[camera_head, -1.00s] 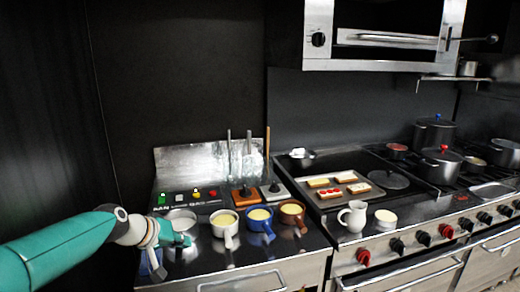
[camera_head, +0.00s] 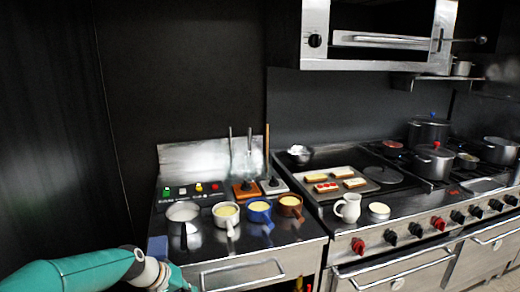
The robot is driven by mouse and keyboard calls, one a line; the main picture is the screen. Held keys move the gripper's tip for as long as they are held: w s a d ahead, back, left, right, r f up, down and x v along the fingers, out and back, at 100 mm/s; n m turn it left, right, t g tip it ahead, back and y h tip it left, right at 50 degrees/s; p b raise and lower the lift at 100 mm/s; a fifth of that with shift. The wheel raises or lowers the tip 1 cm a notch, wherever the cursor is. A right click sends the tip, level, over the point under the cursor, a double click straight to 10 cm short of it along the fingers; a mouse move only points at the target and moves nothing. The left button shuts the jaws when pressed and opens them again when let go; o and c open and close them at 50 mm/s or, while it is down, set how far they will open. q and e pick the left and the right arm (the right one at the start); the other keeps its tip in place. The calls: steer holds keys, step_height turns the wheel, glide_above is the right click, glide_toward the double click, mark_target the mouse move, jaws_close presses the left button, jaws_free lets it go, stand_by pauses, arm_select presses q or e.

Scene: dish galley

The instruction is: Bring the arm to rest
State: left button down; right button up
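My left arm (camera_head: 88,272) comes in low from the left. Its teal gripper (camera_head: 180,281) is at the bottom edge, in front of the counter and below its front edge. Its fingers are mostly cut off or hidden, so I cannot tell whether they are open or shut. My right gripper is not in view.
On the steel counter stand a pan (camera_head: 184,212) with a dark handle, a white cup (camera_head: 226,214), a blue cup (camera_head: 259,213) and a brown cup (camera_head: 290,206). A white jug (camera_head: 348,208) stands right of them. A tray (camera_head: 323,196) holds toasts. Pots stand far right.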

arm_select(q)
steer(key=s+d+f+g, duration=0.2)
steer(key=s+f+g, duration=0.1)
steer(key=s+f, duration=0.85)
steer(key=s+d+f+g, duration=0.2)
steer(key=s+d+f, duration=0.1)
steer(key=s+f, duration=0.85)
steer(key=s+d+f, duration=0.1)
steer(key=s+f, duration=0.1)
steer(key=s, duration=0.6)
steer(key=shift+s+d+m+t+y, duration=0.2)
steer(key=shift+m+t+y, duration=0.2)
steer(key=shift+w+d+f, duration=0.1)
